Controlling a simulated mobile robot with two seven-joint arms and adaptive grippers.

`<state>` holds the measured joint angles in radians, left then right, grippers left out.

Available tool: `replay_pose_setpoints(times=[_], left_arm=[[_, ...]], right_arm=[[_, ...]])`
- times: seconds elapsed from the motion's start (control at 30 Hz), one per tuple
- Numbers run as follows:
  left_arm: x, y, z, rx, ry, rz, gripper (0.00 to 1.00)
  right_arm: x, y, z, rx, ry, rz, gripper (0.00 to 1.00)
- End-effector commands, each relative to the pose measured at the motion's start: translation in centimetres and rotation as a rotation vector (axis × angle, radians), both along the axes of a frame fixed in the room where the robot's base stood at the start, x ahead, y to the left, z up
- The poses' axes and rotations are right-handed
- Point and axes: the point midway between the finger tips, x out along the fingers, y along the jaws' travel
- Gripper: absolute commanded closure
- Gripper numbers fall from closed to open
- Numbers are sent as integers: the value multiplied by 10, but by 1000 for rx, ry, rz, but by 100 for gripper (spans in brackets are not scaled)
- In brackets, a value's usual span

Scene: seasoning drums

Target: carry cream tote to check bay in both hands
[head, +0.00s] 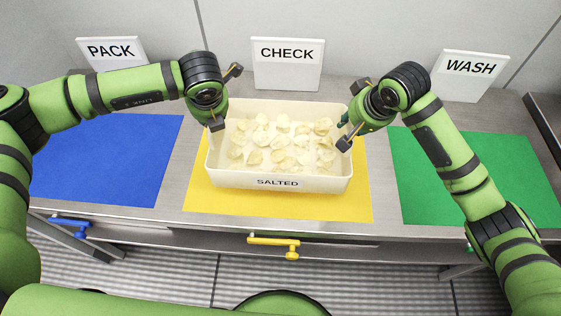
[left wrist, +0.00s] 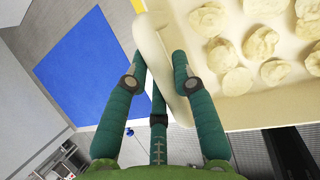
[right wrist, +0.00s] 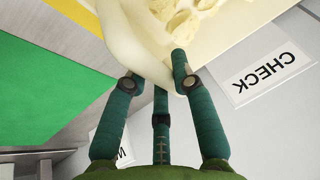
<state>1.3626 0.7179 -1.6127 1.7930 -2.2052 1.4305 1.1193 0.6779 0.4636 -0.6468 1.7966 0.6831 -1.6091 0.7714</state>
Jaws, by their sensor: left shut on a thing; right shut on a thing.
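The cream tote (head: 280,182), labelled SALTED and holding several pale chips (head: 280,145), is over the yellow mat (head: 215,207) in front of the CHECK sign (head: 288,63). Whether its base touches the mat I cannot tell. My left gripper (head: 217,122) is shut on the tote's left wall; in the left wrist view its fingers (left wrist: 155,85) straddle the cream rim (left wrist: 152,50). My right gripper (head: 346,132) is shut on the right wall; in the right wrist view its fingers (right wrist: 157,85) straddle the rim (right wrist: 125,40).
A blue mat (head: 110,160) by the PACK sign (head: 112,53) lies left, and a green mat (head: 500,170) by the WASH sign (head: 470,75) lies right. Both are bare. Blue and yellow handles (head: 273,242) stick out at the counter's front edge.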

Motion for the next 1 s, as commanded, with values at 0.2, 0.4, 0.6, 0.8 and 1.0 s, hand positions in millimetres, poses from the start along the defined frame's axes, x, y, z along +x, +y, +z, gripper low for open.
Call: replay_pose_setpoints(times=[0.2, 0.4, 0.6, 0.8, 1.0], left_arm=[[1, 2, 1, 4, -2, 1, 100], [1, 2, -4, 3, -2, 2, 100], [1, 2, -14, 3, -2, 2, 100], [1, 2, -26, 3, -2, 2, 100], [1, 2, -38, 3, -2, 2, 100]], right_arm=[[1, -2, 1, -2, -5, -3, 100], [1, -2, -4, -2, -5, -3, 100], [1, -2, -14, -2, -5, -3, 100], [1, -2, -26, -2, -5, -3, 100], [1, -2, -38, -2, -5, -3, 100]])
